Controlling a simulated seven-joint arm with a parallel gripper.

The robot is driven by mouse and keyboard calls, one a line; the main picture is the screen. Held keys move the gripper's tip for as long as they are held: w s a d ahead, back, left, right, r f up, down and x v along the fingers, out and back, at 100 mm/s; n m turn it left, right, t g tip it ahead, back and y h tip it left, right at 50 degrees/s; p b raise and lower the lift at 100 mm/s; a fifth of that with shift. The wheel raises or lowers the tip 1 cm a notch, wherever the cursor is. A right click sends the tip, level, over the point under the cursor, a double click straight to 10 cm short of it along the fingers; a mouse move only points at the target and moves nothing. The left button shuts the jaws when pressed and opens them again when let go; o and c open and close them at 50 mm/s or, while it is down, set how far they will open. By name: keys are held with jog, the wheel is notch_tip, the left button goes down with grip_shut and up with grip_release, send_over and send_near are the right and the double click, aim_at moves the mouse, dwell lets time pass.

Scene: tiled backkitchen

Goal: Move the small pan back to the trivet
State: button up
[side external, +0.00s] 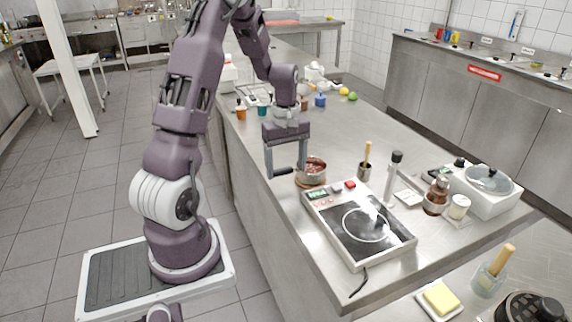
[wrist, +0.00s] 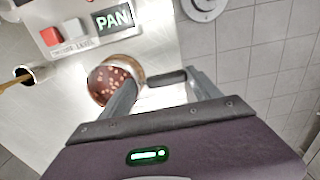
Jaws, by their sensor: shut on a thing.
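The small pan (side external: 313,168) is a copper-brown round pan with reddish, lumpy contents and a dark handle (side external: 284,171). It is near the counter's left edge, just behind the induction hob. My gripper (side external: 286,170) points down at the handle, its two fingers at either end of the handle and shut on it.
The induction hob (side external: 338,233), with an empty cooking ring, stands in front of the pan. A small pot with a wooden-handled tool (side external: 365,168), a pepper mill-like upright (side external: 393,175) and a white unit with a lidded pan (side external: 487,190) stand to the right.

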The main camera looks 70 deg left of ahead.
jog(key=shift+f, duration=0.1)
jog(key=o, duration=1.6)
jog(key=shift+o, duration=0.2)
jog(key=shift+r, duration=3.55)
